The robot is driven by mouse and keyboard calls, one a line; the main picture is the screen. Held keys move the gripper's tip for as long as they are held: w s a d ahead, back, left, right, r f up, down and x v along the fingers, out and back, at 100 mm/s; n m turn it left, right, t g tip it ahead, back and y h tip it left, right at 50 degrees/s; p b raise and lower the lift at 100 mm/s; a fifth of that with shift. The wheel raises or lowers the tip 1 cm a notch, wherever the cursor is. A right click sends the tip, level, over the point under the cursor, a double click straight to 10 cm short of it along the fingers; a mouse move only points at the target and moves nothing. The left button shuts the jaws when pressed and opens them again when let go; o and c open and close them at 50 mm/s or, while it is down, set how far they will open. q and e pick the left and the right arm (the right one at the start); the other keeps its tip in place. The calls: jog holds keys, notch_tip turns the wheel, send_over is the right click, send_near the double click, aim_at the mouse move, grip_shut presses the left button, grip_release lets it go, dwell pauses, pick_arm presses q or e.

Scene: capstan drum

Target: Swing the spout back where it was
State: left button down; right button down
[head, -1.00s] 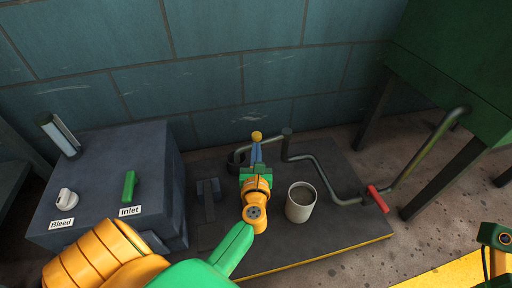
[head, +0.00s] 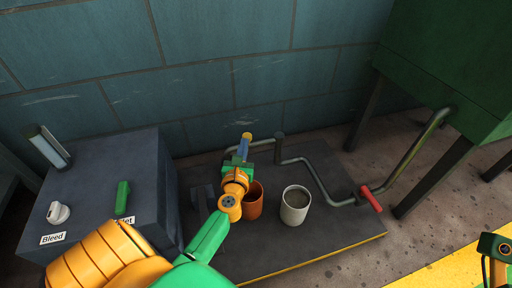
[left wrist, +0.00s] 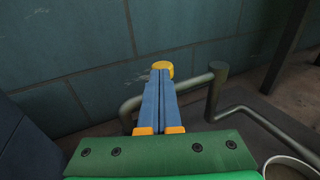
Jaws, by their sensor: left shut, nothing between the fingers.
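The spout (head: 265,142) is a grey pipe running left from an upright post (head: 279,149), its far end bending down. In the left wrist view the spout (left wrist: 193,85) passes behind my fingers, which hide its middle. A yellow knob (head: 247,136) shows just past my fingertips; it also shows in the left wrist view (left wrist: 162,69). I cannot tell whether they touch. My left gripper (head: 244,148) has its blue fingers shut with nothing between them. A brown cup (head: 254,203) stands partly behind my left wrist, and a pale cup (head: 295,206) stands right of it.
A dark cabinet (head: 140,190) with a green Inlet lever (head: 122,196) and a white Bleed knob (head: 58,212) stands at left. A bent pipe with a red handle (head: 371,199) runs to a green tank (head: 450,70). The base plate's front right (head: 320,245) is bare.

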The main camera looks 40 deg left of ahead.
pick_arm(q)
jog(key=shift+w+a, duration=0.35)
jog(key=shift+a, duration=0.3)
jog(key=shift+w+a, duration=0.4)
jog(key=shift+a, duration=0.3)
jog(key=shift+w+a, duration=0.35)
jog(key=shift+a, duration=0.3)
jog(key=shift+w+a+r, duration=0.1)
jog(key=shift+a+r, duration=0.1)
jog(key=shift+r, duration=0.1)
